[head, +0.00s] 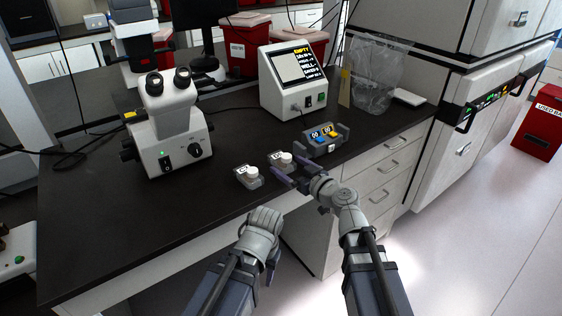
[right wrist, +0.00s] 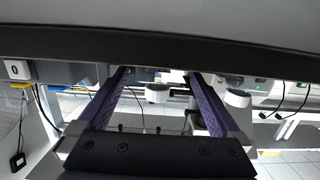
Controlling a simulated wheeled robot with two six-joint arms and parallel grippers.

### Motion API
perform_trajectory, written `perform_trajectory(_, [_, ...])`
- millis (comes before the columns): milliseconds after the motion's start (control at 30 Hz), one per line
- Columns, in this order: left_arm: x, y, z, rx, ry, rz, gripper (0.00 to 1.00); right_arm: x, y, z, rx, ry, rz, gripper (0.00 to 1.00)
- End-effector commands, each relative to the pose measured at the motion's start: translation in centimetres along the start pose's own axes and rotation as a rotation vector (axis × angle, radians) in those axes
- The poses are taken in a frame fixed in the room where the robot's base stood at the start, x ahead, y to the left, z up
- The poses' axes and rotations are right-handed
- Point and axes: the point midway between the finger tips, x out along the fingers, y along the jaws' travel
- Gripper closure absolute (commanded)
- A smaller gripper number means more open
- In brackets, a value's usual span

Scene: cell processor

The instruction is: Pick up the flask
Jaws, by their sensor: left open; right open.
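Two small clear flasks with white caps stand near the front edge of the counter in the head view: a left flask (head: 248,176) and a right flask (head: 281,161). My right gripper (head: 287,168) is open, its purple fingers reaching over the counter around the right flask. In the right wrist view one white cap (right wrist: 157,92) shows between the two fingers (right wrist: 158,75), with no visible grip on it. Another white cap (right wrist: 237,98) is outside the right finger. My left gripper (head: 264,222) is low in front of the counter, open and away from the flasks; its fingertips are mostly hidden.
A grey holder with blue and yellow parts (head: 325,139) sits right of the flasks. A white microscope (head: 168,135) stands at left, and a white machine with a screen (head: 292,82) behind. A clear bag (head: 375,75) is at back right. Bare black counter (head: 110,215) lies front left.

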Motion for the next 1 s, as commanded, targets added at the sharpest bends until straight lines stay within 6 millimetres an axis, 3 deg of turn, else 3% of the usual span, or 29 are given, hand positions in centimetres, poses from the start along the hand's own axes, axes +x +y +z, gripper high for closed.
perform_trajectory(167, [0.4, 0.0, 0.0, 0.0, 0.0, 0.0, 0.5, 2.1, 0.1, 0.1, -0.001, -0.001, -0.002, 0.0])
perform_trajectory(467, [0.5, 0.1, 0.0, 0.0, 0.0, 0.0, 0.5, 3.3, 0.1, 0.0, -0.001, -0.001, -0.001, 0.0])
perform_trajectory(733, [1.1, 0.1, -0.1, 0.0, 0.0, 0.0, 0.5, 7.1, 0.3, 0.0, 0.0, 0.0, -0.002, 0.0])
perform_trajectory(1000, [1.1, 0.1, -0.1, 0.0, 0.0, 0.0, 0.5, 7.4, 0.2, 0.0, 0.0, 0.0, 0.0, 0.0])
